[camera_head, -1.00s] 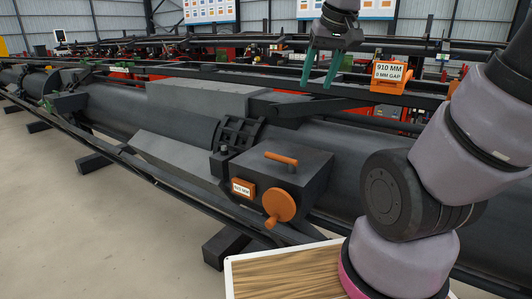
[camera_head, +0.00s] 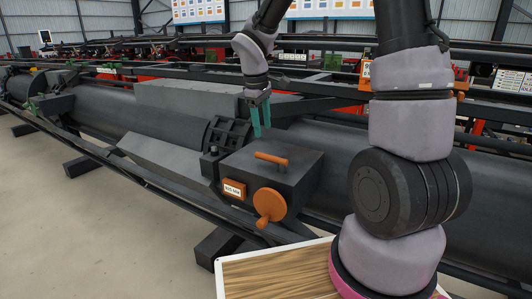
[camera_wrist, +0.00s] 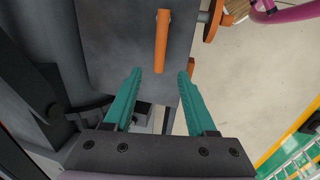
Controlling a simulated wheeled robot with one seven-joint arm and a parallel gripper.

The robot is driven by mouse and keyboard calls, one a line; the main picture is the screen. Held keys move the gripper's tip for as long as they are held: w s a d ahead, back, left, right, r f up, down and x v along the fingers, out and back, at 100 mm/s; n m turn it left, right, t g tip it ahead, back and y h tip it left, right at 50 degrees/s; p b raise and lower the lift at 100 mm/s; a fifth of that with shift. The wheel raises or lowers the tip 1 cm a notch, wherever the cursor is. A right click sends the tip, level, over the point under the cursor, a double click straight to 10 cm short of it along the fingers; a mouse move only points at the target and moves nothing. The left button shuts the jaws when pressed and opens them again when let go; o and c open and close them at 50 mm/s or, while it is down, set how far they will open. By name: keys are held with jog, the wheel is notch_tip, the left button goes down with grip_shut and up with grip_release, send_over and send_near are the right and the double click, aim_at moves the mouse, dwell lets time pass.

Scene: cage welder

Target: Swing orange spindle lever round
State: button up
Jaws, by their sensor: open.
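The orange spindle lever (camera_head: 271,158) is a short bar on top of a dark grey box (camera_head: 290,182). It also shows upright in the wrist view (camera_wrist: 162,40). My gripper (camera_head: 262,133) points down with its green fingers just above and behind the lever. The fingers are open and empty. In the wrist view my gripper (camera_wrist: 160,73) has the lever's near end just ahead of the gap between its fingertips. They do not enclose the lever, and I cannot tell the exact height between them.
An orange handwheel (camera_head: 270,203) with a knob and an orange-framed label (camera_head: 234,189) sit on the box's front. A long dark pipe (camera_head: 420,182) runs behind, with a hinged clamp (camera_head: 222,134) left of the box. A wood-topped surface (camera_head: 285,272) lies in front.

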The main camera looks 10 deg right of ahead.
aim_at(266, 155)
jog(key=f, duration=0.3)
jog(key=w+d+f, duration=0.1)
jog(key=f, duration=0.6)
jog(key=shift+w+d, duration=0.2)
jog(key=shift+d, duration=0.05)
grip_shut()
dwell(1.0)
